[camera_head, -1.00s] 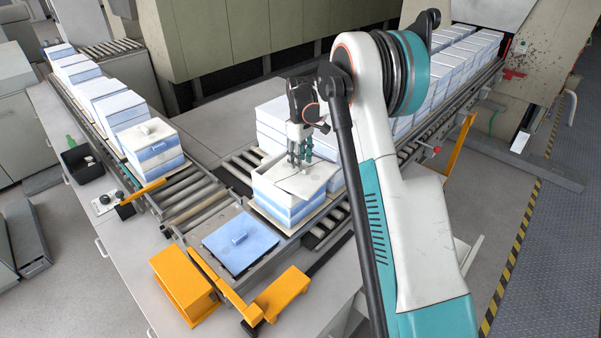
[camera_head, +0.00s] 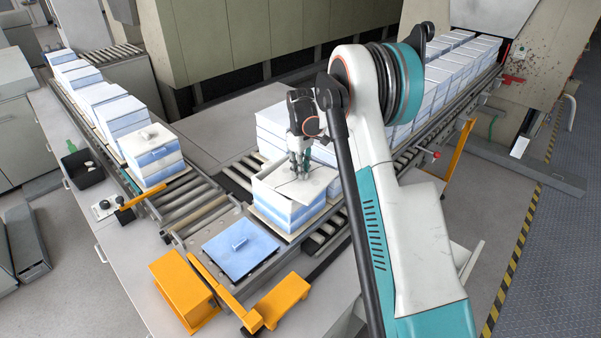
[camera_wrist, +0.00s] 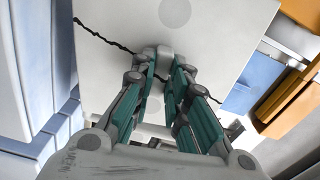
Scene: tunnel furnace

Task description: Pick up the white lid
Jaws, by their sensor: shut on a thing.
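The white lid (camera_head: 286,184) is a flat square plate on top of the near white-and-blue box stack (camera_head: 290,212), at the near end of the right conveyor. A dark, jagged crack-like line crosses the lid, clear in the wrist view (camera_wrist: 118,42). My gripper (camera_head: 300,172) points down over the lid's middle. In the wrist view my gripper (camera_wrist: 165,62) is shut on the lid's small raised knob, with teal fingers on either side. The fingers and palm hide part of the lid. I cannot tell whether the lid is clear of the box.
Yellow guards (camera_head: 183,290) stand nearby. Rows of boxes fill the left conveyor (camera_head: 105,98) and right conveyor (camera_head: 462,62). Taller stacks stand close behind the gripper. The roller track (camera_head: 195,195) is partly bare.

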